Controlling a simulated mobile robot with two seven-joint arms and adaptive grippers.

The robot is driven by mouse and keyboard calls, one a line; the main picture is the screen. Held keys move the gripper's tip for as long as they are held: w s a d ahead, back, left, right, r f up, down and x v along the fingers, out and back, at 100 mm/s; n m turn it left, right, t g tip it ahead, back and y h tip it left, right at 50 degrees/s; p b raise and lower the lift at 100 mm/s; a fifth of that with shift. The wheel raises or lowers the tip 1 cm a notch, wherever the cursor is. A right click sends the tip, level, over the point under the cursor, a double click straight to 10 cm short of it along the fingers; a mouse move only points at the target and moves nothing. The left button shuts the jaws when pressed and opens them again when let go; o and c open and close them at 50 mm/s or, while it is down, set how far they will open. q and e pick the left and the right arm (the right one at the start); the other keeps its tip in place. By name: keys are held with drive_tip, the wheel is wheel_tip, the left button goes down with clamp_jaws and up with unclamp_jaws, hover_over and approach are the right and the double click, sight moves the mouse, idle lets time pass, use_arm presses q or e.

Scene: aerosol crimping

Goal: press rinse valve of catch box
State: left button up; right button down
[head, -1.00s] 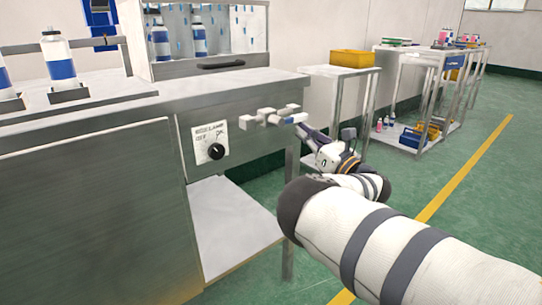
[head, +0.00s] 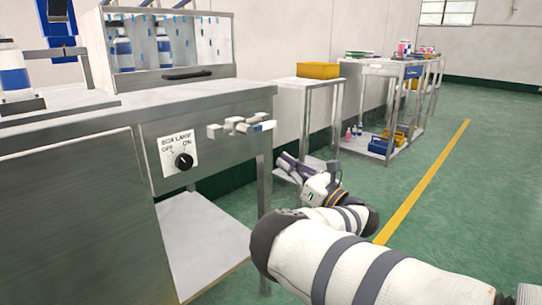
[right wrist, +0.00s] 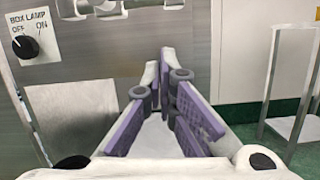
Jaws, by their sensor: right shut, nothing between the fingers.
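The rinse valve (head: 240,127), a pale fitting with a blue end, sticks out from the bench's front panel. A clear-fronted box (head: 215,45) with blue marks and a dark handle, which seems to be the catch box, stands on the bench above. My right gripper (head: 281,160) is shut and empty, below and right of the valve in the head view, with a gap between them. Its purple-padded fingers (right wrist: 166,70) converge in the right wrist view. My left gripper is not in view.
A box-lamp knob (head: 184,161) is on the panel left of the valve. A side table (head: 307,83) with a yellow bin (head: 318,70) stands behind my right gripper. Open green floor lies at the right.

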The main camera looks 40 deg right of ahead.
drive_tip(key=v, duration=0.5)
drive_tip(key=shift+s, duration=0.1)
